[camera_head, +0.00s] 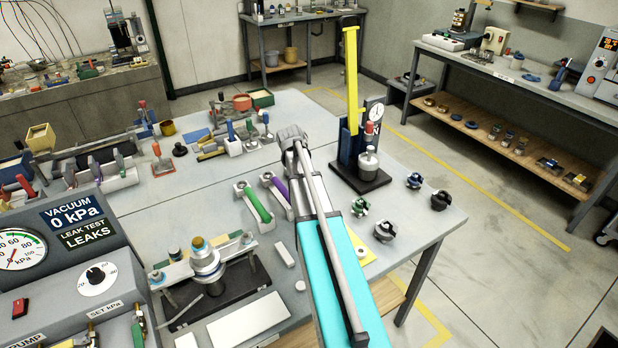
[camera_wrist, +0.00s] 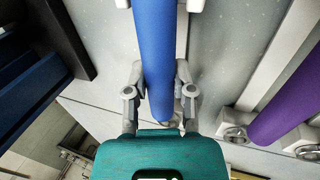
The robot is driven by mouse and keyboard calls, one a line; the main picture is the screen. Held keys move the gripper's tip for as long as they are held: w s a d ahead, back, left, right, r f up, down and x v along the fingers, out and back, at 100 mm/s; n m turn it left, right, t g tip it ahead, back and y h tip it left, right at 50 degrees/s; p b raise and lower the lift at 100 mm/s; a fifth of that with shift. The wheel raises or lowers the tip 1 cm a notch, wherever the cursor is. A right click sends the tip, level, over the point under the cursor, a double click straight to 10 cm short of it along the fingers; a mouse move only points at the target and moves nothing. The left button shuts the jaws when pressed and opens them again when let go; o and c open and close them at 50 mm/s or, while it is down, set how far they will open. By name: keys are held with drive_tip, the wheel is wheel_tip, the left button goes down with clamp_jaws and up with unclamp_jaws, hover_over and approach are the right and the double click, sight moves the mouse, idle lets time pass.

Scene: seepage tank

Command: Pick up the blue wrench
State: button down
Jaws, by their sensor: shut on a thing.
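The blue wrench (camera_wrist: 160,45) shows in the wrist view as a long blue handle running from the top edge down between my fingers. My gripper (camera_wrist: 159,78) is shut on it, one grey finger on each side. Pale holder parts flank the handle at the top of the view, and I cannot tell whether the handle still touches them. In the head view my gripper (camera_head: 292,140) is above the middle of the table, and my arm hides the blue wrench there.
Green (camera_head: 259,206) and purple (camera_head: 280,197) handles lie in white holders left of my arm; the purple one (camera_wrist: 283,105) shows in the wrist view. A dark stand with a gauge (camera_head: 374,112) rises to the right.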

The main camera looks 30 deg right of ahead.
drive_tip(key=shift+r, duration=0.15)
drive_tip(key=shift+r+p, duration=1)
drive_tip(key=shift+p, duration=0.05)
drive_tip(key=s+a+r+p, duration=0.8)
drive_tip(key=s+r+p, duration=0.2)
drive_tip(key=s, duration=0.1)
drive_tip(key=shift+a+r+p, duration=0.35)
drive_tip(key=shift+a+p, duration=0.05)
drive_tip(key=c, duration=1.1)
unclamp_jaws()
clamp_jaws()
